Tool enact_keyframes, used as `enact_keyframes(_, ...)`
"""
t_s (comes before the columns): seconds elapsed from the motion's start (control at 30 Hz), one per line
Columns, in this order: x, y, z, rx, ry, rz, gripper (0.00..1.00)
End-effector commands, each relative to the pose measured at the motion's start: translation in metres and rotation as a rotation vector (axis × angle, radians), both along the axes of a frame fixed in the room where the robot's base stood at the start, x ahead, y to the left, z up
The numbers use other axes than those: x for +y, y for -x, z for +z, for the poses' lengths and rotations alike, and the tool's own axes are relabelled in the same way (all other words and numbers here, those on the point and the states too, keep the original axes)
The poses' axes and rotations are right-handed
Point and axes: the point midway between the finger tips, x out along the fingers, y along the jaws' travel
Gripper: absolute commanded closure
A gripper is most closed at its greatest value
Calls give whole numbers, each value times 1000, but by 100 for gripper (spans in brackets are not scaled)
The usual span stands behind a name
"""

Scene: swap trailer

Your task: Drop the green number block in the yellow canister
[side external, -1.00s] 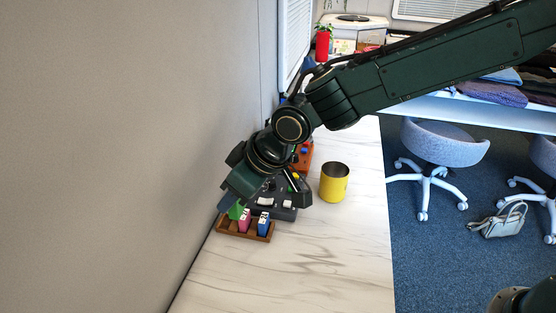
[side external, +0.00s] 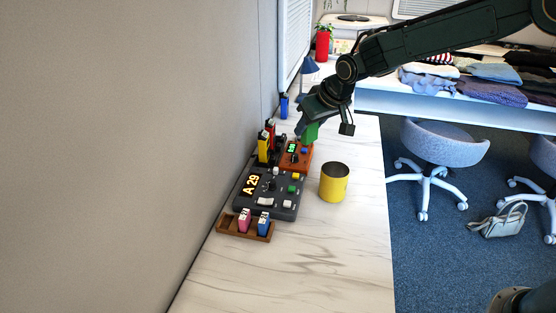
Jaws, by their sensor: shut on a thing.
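The green number block (side external: 311,132) is held in my gripper (side external: 308,125), raised above the counter behind the orange device. My gripper is shut on it, and its fingers hide part of the block. The yellow canister (side external: 334,184) stands upright on the marble counter, open at the top. It is nearer the camera than my gripper and a little to the right of it. The block is apart from the canister and not over its mouth.
A wooden tray (side external: 230,227) holds a pink block (side external: 244,220) and a blue block (side external: 264,223). A grey console (side external: 268,204) and an orange device (side external: 295,163) stand left of the canister. The marble counter (side external: 320,260) is clear in front.

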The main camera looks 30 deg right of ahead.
Motion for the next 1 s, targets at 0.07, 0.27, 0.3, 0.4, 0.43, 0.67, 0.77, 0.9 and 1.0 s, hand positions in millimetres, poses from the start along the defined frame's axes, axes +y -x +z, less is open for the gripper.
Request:
enact_keyframes(0.07, -31, -5, 0, -1, -1, -59, 80)
enact_keyframes(0.27, -90, -10, 0, 0, -1, -169, 80)
enact_keyframes(0.3, -100, -10, 0, 0, -1, -188, 80)
enact_keyframes(0.4, -120, -10, 0, -1, -1, -227, 80)
enact_keyframes(0.43, -125, -10, 0, -1, -1, -236, 80)
enact_keyframes(0.67, -134, -9, -27, 3, 0, -254, 80)
enact_keyframes(0.77, -134, -9, -41, 3, 0, -253, 80)
enact_keyframes(0.9, -134, -10, -49, 0, -1, -253, 80)
enact_keyframes(1.0, -134, -10, -50, -1, -1, -253, 80)
